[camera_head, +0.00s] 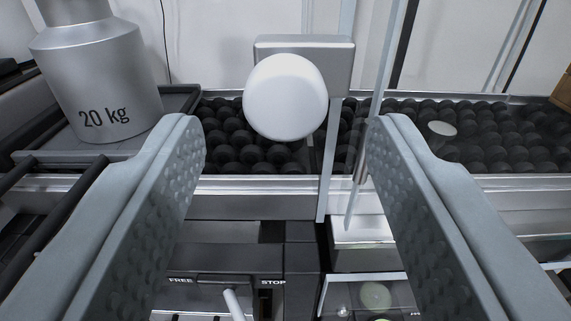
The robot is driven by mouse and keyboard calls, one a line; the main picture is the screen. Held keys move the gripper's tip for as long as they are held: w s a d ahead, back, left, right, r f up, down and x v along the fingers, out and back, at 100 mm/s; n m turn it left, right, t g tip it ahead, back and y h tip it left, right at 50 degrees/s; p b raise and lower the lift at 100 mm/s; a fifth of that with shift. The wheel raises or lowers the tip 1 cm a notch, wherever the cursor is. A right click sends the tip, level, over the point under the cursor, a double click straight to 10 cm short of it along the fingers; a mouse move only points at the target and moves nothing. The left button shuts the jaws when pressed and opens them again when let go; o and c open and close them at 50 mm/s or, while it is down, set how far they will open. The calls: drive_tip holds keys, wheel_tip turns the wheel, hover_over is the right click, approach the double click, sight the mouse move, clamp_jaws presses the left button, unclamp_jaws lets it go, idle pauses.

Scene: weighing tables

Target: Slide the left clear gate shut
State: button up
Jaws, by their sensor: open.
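A white round knob (286,97) sits in front of a grey metal block (343,62) in the upper middle of the view. A clear gate (366,125) with thin pale edges stands just right of the knob, over the roller conveyor. I cannot tell exactly how the knob joins it or how far the gate stands open. My gripper (288,130) is open and empty, with one dimpled finger left of the knob and one right of it. The knob appears between the fingertips, with clear gaps on both sides. The right finger hides part of the scene behind the gate.
A steel 20 kg weight (97,75) stands at the upper left. A conveyor of black rollers (500,128) runs across behind the knob. Below is a dark panel (215,260) marked FREE and STOP, with a pale lever (233,304).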

drive_tip(key=s, duration=1.4)
drive_tip(key=s+r, duration=1.2)
drive_tip(key=s, duration=0.4)
drive_tip(key=s+r, duration=1.3)
drive_tip(key=s, duration=0.4)
drive_tip(key=shift+g, duration=0.3)
